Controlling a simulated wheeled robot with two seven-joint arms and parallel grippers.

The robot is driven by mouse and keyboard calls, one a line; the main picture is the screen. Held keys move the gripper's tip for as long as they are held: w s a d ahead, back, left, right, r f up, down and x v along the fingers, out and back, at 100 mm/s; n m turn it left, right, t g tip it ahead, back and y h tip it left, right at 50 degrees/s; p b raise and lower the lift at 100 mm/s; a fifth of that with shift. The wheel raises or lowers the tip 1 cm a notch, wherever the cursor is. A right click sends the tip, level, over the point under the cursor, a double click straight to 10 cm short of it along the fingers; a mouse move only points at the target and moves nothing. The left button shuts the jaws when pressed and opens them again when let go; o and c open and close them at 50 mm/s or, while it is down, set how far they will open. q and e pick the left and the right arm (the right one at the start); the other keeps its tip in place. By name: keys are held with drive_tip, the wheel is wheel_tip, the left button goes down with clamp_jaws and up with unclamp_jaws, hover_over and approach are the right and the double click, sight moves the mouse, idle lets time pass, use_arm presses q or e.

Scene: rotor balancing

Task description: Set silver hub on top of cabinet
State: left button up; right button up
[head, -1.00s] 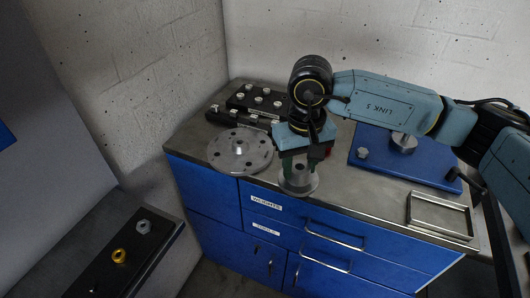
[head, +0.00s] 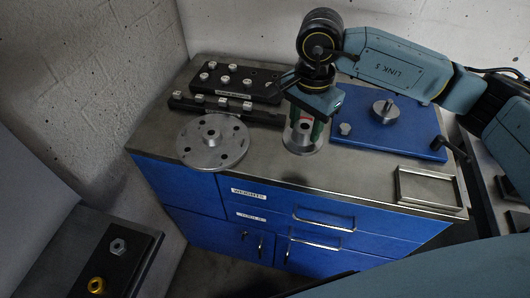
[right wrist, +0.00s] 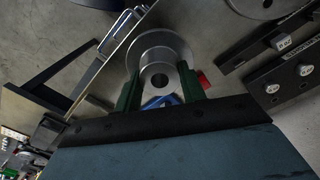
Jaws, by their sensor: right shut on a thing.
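The silver hub (head: 303,147) is a round flange with a narrower bored neck. My right gripper (head: 303,125) is shut on its neck and points down over the cabinet's grey top (head: 265,165). In the right wrist view the hub (right wrist: 160,46) sits between the green fingers (right wrist: 161,88). Whether the flange touches the cabinet top or hangs just above it, I cannot tell. The cabinet has blue drawer fronts. My left gripper is not in view.
Left of the hub lies a silver disc with holes (head: 212,155). Behind stand black weight racks (head: 237,83). Right is a blue plate (head: 360,128) with a silver post (head: 386,110). A metal tray (head: 430,188) lies at front right. A dark bench (head: 65,262) holds nuts.

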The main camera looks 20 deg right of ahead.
sight(321, 136)
drive_tip(key=m, duration=0.8)
drive_tip(key=d+m, duration=0.1)
drive_tip(key=m, duration=0.2)
drive_tip(key=shift+s+r+m, duration=0.1)
drive_tip(key=shift+r+m, duration=0.05)
drive_tip(key=shift+m, duration=0.25)
drive_tip(key=m, duration=0.4)
drive_tip(key=shift+d+m, duration=0.3)
drive_tip(key=shift+m, duration=0.1)
drive_tip(key=m, duration=0.4)
drive_tip(key=shift+s+d+r+m+p, duration=0.15)
drive_tip(key=shift+d+m+p, duration=0.1)
drive_tip(key=shift+m+p, duration=0.15)
drive_tip(key=m, duration=0.4)
drive_tip(key=shift+d, duration=0.25)
drive_tip(key=m, duration=0.5)
drive_tip(key=shift+s+d, duration=0.15)
drive_tip(key=shift+d, duration=0.15)
drive_tip(key=m, duration=0.5)
drive_tip(key=shift+s+d, duration=0.1)
drive_tip(key=shift+d, duration=0.2)
drive_tip(key=shift+f, duration=0.35)
drive_tip(key=shift+m, duration=0.3)
wheel_tip(321, 136, down, 9)
drive_tip(key=shift+f, duration=0.1)
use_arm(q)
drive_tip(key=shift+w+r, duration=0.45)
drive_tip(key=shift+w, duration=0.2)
use_arm(e)
drive_tip(key=shift+f, duration=0.1)
